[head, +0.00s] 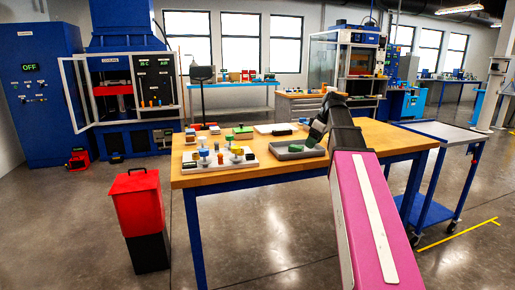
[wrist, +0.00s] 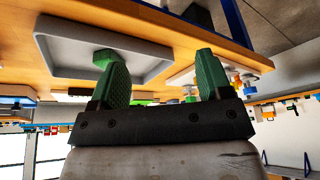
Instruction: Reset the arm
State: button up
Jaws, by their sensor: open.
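My gripper (wrist: 158,62) is open, its two green fingers spread apart with nothing between them in the wrist view. In the head view my gripper (head: 317,132) is small and partly hidden by my own arm, over the right part of the wooden table (head: 360,137). A shallow grey tray (head: 286,155) lies on the table just left of my gripper. The tray also shows in the wrist view (wrist: 60,40), which looks upside down. A green piece (wrist: 104,57) appears in the tray, close to one finger; whether they touch is unclear.
A white board (head: 219,162) with several coloured pieces lies left of the tray. A white sheet (head: 275,129) lies behind it. A grey-topped cart (head: 445,132) stands at the table's right. A red bin (head: 136,203) stands on the floor at left. Blue machines line the back.

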jog(key=s+a+f+m+h, duration=0.1)
jog(key=s+f+m, duration=0.2)
jog(key=f, duration=1)
jog(key=s+a+f+m+g+h, duration=0.1)
jog(key=s+f+m, duration=0.3)
jog(key=s+f, duration=0.5)
jog(key=s+a+f+m+g+h, duration=0.1)
jog(key=s+f+m, duration=0.3)
jog(key=f, duration=1.4)
jog(key=s+a, duration=0.1)
jog(key=s, duration=0.1)
jog(key=shift+s+f+h, duration=0.3)
jog(key=shift+s+h, duration=0.05)
jog(key=shift+h, duration=0.05)
